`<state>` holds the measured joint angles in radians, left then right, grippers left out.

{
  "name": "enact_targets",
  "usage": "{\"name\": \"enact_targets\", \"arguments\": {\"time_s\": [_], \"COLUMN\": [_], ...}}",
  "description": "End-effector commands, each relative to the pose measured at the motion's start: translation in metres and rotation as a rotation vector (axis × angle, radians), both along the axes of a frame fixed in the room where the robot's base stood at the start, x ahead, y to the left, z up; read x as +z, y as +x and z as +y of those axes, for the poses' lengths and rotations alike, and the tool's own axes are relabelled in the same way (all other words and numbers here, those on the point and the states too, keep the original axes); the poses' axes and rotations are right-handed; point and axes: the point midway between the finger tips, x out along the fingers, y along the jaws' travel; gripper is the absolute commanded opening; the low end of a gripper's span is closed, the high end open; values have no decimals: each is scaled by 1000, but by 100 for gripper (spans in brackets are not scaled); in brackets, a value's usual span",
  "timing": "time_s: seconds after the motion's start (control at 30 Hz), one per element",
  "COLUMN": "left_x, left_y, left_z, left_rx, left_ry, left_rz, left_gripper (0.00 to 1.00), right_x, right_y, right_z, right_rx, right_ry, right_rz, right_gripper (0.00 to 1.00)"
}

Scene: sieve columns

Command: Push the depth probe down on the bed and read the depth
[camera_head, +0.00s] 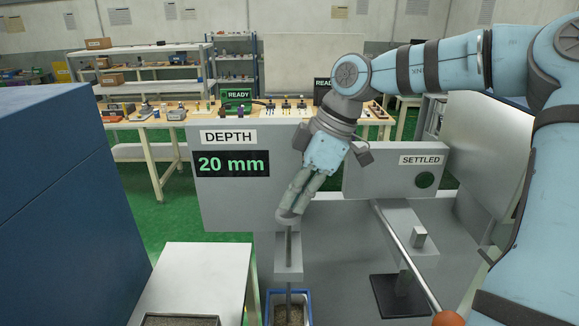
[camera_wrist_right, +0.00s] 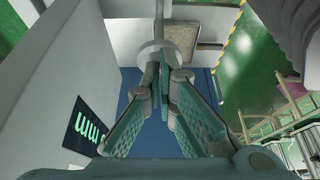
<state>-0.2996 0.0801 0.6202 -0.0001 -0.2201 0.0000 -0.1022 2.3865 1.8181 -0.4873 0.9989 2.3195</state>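The depth probe (camera_head: 289,245) is an upright grey rod with a round knob on top. It runs down through a bracket (camera_head: 288,270) into the blue-framed column, where the brown granular bed (camera_head: 291,316) shows at the lower edge. My right gripper (camera_head: 291,206) points down, its fingertips at the probe's knob. In the right wrist view the fingers (camera_wrist_right: 168,75) are drawn together with the pale knob (camera_wrist_right: 159,53) at their tips. The depth display (camera_head: 232,163) reads 20 mm in green. The rod's lower tip is hidden. My left gripper is not in view.
A panel marked SETTLED (camera_head: 394,170) with a dark green round lamp or button (camera_head: 425,180) stands right of the probe. A slanted lever with an orange knob (camera_head: 448,319) is at the lower right. A large blue block (camera_head: 60,200) fills the left.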

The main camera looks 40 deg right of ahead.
Motion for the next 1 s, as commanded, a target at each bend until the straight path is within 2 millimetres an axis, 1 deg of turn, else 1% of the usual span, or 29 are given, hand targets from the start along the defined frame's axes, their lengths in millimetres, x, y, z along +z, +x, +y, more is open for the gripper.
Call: {"name": "enact_targets", "arguments": {"time_s": [0.3, 0.37, 0.47, 0.7, 0.8, 0.87, 1.0], "left_x": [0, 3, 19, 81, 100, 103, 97], "left_y": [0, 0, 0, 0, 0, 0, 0], "left_z": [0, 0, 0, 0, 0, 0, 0], "left_rx": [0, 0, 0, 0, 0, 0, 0], "left_ry": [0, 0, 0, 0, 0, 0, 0], "left_rz": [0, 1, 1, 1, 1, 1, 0], "left_gripper": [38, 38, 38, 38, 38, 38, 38], "right_x": [0, 3, 22, 99, 123, 127, 122], "right_y": [0, 0, 0, 0, 0, 0, 0], "right_z": [0, 0, 0, 0, 0, 0, 0], "right_rx": [0, 0, -1, -1, -1, 0, 0], "right_ry": [0, -1, -1, -1, 0, 0, 1], "right_rz": [-1, -1, -1, -1, -2, -1, -1], "right_gripper": [0, 0, 0, 0, 0, 0, 0]}}
